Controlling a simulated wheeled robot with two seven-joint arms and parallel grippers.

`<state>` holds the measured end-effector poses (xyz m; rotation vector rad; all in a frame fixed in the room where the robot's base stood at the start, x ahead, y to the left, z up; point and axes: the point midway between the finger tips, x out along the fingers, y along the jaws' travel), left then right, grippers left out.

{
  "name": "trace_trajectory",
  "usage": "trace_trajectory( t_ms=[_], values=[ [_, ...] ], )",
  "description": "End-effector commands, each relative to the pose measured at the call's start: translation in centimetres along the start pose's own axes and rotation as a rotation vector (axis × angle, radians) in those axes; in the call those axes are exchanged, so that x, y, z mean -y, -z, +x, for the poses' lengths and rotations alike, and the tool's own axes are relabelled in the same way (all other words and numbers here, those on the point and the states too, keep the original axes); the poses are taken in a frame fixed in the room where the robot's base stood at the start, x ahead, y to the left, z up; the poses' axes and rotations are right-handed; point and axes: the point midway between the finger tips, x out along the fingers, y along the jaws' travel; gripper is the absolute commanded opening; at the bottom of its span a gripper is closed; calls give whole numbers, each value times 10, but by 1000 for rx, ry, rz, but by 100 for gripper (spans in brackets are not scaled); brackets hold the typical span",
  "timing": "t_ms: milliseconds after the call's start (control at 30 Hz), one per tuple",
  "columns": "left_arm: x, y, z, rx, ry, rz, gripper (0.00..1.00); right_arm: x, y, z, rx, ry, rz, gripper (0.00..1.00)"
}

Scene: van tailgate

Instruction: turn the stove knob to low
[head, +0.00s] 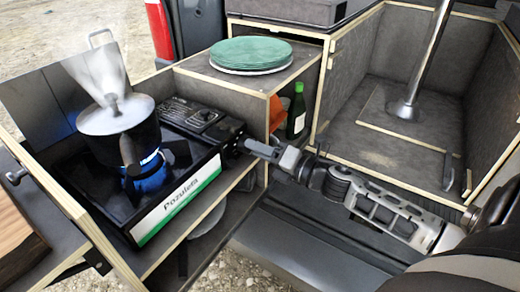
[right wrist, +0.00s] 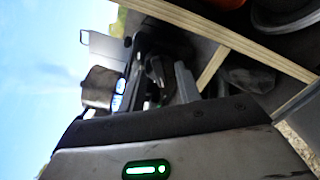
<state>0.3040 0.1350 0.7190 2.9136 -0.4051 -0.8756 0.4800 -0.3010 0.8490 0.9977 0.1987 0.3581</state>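The black camping stove (head: 160,200) stands in the wooden-edged box at left, with a white and green label on its front. A blue flame (head: 150,172) burns under a lidded pot (head: 125,140), and steam rises from it. My right gripper (head: 246,146) reaches in from the right and its tip is at the stove's right front end. The knob cannot be made out there; the gripper seems to cover it. I cannot tell whether the fingers are closed on it. The right wrist view is tilted and shows the pot (right wrist: 100,87) and the flame (right wrist: 118,95). My left gripper is not in view.
Green plates (head: 250,54) are stacked on the cabinet top behind the gripper. A green bottle (head: 296,112) and an orange item (head: 276,112) stand in the cabinet. A wooden board (head: 18,232) lies at left. An open compartment (head: 385,150) is at right.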

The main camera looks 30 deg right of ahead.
Motion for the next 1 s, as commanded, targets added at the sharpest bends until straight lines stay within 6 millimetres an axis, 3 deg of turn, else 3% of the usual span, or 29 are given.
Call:
trace_trajectory(
  t_ms=[100, 233, 667, 1000],
  values=[
    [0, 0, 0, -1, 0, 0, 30, 0, 0, 0, 0, 0, 0, 34],
    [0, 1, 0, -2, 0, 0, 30, 0, 0, 0, 0, 0, 1, 0],
    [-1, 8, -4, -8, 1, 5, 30, -1, -1, 0, 0, 0, 54, 0],
    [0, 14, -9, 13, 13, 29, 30, -3, -2, 0, 0, 1, 293, 0]
  ],
)
